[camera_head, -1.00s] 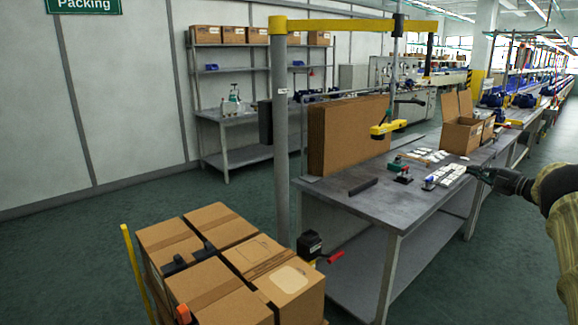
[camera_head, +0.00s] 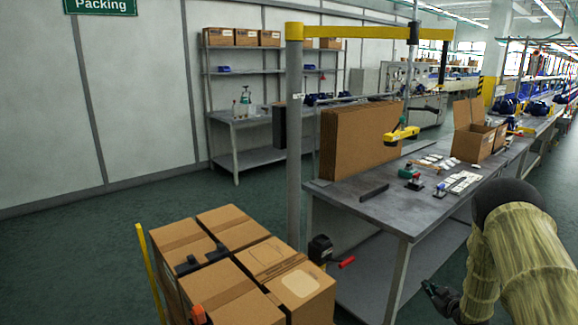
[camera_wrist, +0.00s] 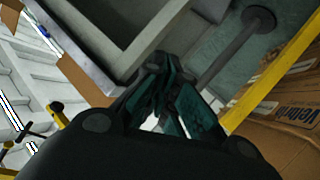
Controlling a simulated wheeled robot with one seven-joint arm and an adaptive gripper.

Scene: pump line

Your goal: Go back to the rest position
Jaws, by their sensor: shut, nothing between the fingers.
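My gripper (camera_head: 430,287) is low at the right in the head view, in front of the packing table (camera_head: 365,206) and below its top. In the wrist view the dark fingers of my gripper (camera_wrist: 165,95) are shut and hold nothing. My sleeved arm reaches down from the right edge of the head view. No separate rest mark shows.
A grey post (camera_head: 294,140) stands by the table. Flat cardboard (camera_head: 358,138) and an open box (camera_head: 474,141) are on the table. Green floor is clear at the left.

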